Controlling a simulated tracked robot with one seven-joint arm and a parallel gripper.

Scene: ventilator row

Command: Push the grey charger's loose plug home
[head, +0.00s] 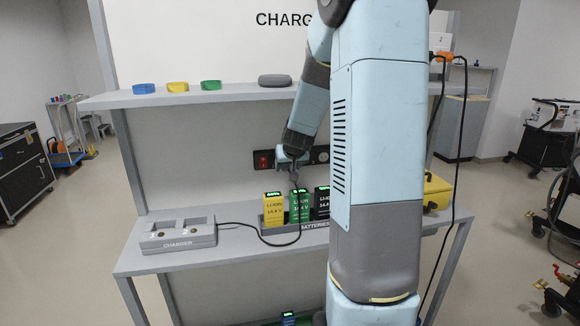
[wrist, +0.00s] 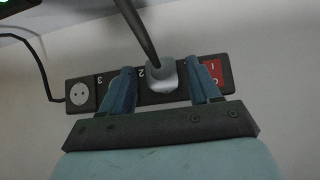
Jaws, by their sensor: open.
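In the wrist view a pale grey plug (wrist: 162,76) with a thick dark cable stands at the power strip (wrist: 238,90), between the numeral 2 and the red switch. My gripper (wrist: 163,70) is open, one blue finger on each side of the plug, with gaps visible. It also shows in the head view (head: 294,166), in front of the wall strip. How deep the plug sits cannot be told.
A tray of batteries (head: 273,208) in yellow, green and black stands on the bench below my gripper. A shelf (head: 230,95) with small coloured trays runs above. A yellow case (head: 437,192) is at the right. The bench is clear between charger and batteries, except the cable.

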